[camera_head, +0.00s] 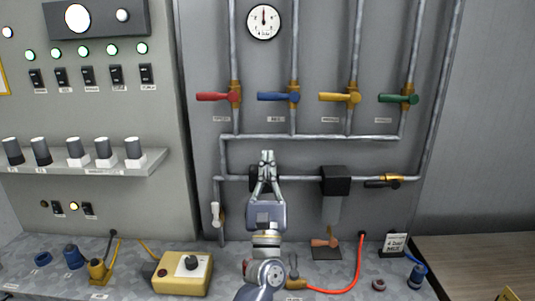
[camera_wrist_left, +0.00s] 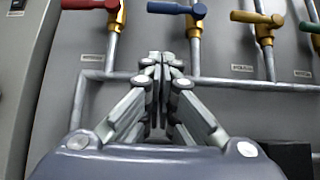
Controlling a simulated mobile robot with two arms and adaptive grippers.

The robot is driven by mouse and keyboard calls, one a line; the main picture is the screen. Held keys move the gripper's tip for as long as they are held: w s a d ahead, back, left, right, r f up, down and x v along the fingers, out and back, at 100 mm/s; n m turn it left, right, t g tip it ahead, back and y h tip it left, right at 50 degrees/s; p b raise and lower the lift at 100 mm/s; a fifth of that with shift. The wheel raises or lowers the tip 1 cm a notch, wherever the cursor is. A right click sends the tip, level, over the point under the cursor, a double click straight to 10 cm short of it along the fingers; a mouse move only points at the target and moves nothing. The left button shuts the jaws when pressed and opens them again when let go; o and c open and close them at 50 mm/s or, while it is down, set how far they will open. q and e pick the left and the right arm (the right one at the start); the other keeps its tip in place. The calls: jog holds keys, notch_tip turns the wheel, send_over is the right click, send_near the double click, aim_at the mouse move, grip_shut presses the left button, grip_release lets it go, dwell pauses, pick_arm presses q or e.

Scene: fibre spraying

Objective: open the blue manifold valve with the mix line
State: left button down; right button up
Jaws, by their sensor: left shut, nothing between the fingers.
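The blue manifold valve has a blue lever (camera_head: 272,96) on a brass body (camera_head: 294,95), set on a vertical pipe. Its lever lies level, pointing left across the pipe. My left gripper (camera_head: 267,155) is shut and empty. Its fingertips point up, below the blue lever and apart from it, just under the upper horizontal pipe in the head view. My right gripper is not in view.
Red (camera_head: 217,97), yellow (camera_head: 338,97) and green (camera_head: 396,99) levers flank the blue one, also level. A horizontal pipe (camera_head: 320,137) crosses below them. A black filter head (camera_head: 336,181) is right of my gripper. A yellow box (camera_head: 183,274) and a MIX card (camera_head: 396,244) stand on the bench.

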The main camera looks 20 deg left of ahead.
aim_at(278, 96)
pick_arm(q)
jog(key=w+r+p, duration=0.1)
jog(key=r, duration=0.2)
jog(key=w+a+r+p, duration=0.1)
jog(key=w+r+p, duration=0.1)
jog(key=r, duration=0.1)
jog(key=w+r+p, duration=0.2)
jog(key=r, duration=0.1)
jog(key=shift+a+r, duration=0.2)
jog(key=shift+a, duration=0.05)
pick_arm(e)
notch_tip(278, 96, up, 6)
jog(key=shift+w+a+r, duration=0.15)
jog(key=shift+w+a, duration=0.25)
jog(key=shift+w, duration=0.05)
pick_arm(q)
jog(key=shift+a+m+h, duration=0.1)
jog(key=shift+m+h, duration=0.3)
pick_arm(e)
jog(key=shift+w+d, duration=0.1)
pick_arm(q)
jog(key=shift+a+r+m+h, duration=0.1)
jog(key=shift+r+m+h, duration=0.1)
jog(key=shift+m+h, duration=0.35)
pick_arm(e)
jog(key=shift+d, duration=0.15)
